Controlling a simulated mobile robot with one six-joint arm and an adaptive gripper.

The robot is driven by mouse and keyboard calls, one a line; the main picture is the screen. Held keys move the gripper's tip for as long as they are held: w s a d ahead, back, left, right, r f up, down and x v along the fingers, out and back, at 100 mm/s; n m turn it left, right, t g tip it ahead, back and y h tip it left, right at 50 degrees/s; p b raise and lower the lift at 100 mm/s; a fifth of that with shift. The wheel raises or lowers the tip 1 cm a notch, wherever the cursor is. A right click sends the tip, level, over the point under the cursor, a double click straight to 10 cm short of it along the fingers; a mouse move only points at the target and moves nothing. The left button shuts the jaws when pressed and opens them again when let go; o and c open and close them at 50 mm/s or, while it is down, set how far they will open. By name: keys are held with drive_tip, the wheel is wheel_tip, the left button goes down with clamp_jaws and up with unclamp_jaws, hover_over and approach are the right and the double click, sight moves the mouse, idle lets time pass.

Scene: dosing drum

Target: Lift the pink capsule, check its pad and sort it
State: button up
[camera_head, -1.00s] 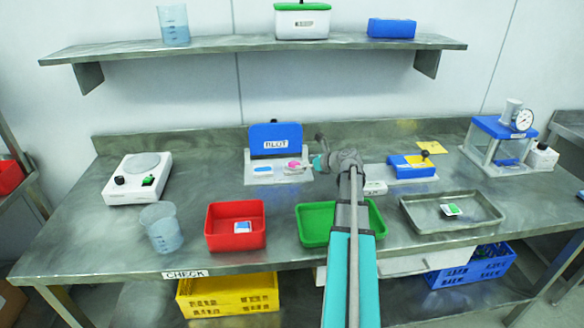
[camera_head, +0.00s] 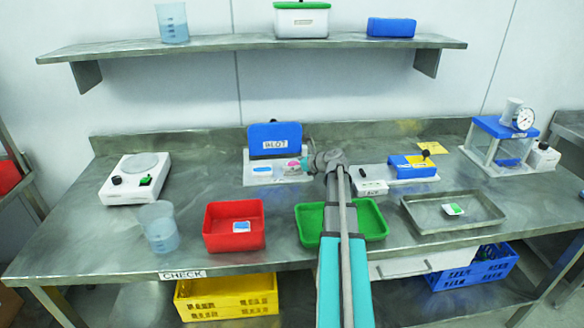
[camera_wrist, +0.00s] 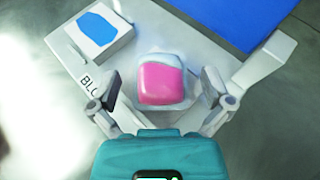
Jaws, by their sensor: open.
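The pink capsule (camera_wrist: 160,82) rests in a pale seat on the white base of the blister station, and its pad is not visible. In the head view the capsule (camera_head: 293,164) is a small pink spot at the right of the base (camera_head: 250,178). My gripper (camera_wrist: 162,108) is open, with one finger on each side of the capsule's near end and gaps showing at both sides. In the head view my arm hides most of the gripper. A blue piece (camera_wrist: 97,29) sits in the other white seat, to the left of the capsule.
The raised blue lid (camera_head: 275,140) stands behind the capsule. On the bench are a red tray (camera_head: 216,241) with a small white-and-blue piece, a green tray (camera_head: 376,226) partly behind my arm, and a metal tray (camera_head: 421,222) with a green-topped piece. A beaker (camera_head: 159,228) stands at the left.

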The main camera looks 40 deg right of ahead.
idle(0.4)
drive_tip(key=c, duration=1)
drive_tip(key=shift+o, duration=0.2)
drive_tip(key=shift+r, duration=0.1)
wheel_tip(320, 180, up, 3)
drive_tip(key=p, duration=0.3)
drive_tip(key=shift+f, duration=0.2)
drive_tip(key=s+r+p, duration=1)
drive_tip(key=s, duration=0.4)
drive_tip(key=shift+r, duration=0.1)
